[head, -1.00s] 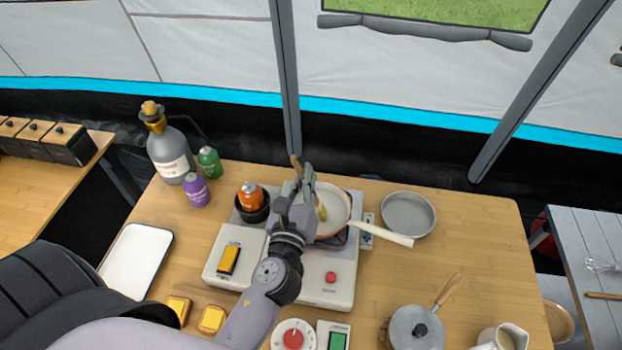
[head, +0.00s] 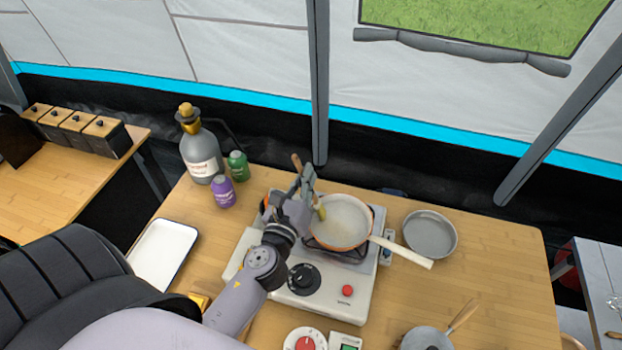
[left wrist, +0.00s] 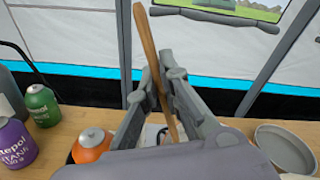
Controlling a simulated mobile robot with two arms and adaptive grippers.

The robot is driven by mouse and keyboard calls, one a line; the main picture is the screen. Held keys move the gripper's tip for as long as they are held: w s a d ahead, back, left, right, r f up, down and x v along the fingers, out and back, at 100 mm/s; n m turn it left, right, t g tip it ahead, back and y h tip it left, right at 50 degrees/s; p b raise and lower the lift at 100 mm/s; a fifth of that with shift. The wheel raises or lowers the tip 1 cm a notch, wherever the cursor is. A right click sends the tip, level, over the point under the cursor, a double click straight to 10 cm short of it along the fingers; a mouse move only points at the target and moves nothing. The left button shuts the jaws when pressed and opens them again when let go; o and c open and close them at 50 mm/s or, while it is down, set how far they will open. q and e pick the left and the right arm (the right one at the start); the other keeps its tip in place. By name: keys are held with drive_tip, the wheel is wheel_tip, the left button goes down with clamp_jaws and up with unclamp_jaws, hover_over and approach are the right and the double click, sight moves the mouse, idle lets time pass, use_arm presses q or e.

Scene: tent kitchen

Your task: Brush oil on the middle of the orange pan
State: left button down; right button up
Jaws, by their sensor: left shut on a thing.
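The orange pan (head: 352,243) sits on the white camping stove (head: 322,298), with its pale inside facing up and its cream handle pointing right. My left gripper (head: 301,187) is over the pan's left side and is shut on a brush. The brush's wooden handle (left wrist: 152,60) rises between the fingers in the left wrist view. Its yellowish bristle end (head: 321,212) shows at the pan's left inner side; whether it touches the surface I cannot tell. The pan is hidden behind the gripper in the left wrist view. My right gripper is not in view.
A grey pan (head: 430,236) stands right of the stove. A large grey bottle (head: 201,158), a green canister (head: 237,166) and a purple canister (head: 223,192) stand at back left. A white tray (head: 163,254) lies at left. An orange canister (left wrist: 92,144) is close to my left gripper.

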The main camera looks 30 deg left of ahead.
use_arm(q)
drive_tip(key=shift+d+b, duration=0.6)
drive_tip(key=shift+d, duration=3.8)
drive_tip(key=w+a+p, duration=0.2)
drive_tip(key=a, duration=0.6)
drive_tip(key=shift+w+a, duration=0.25)
drive_tip(key=shift+r+p, duration=0.1)
drive_tip(key=shift+p, duration=0.25)
wheel_tip(320, 180, up, 6)
drive_tip(key=p, duration=0.5)
drive_tip(key=shift+p, duration=0.4)
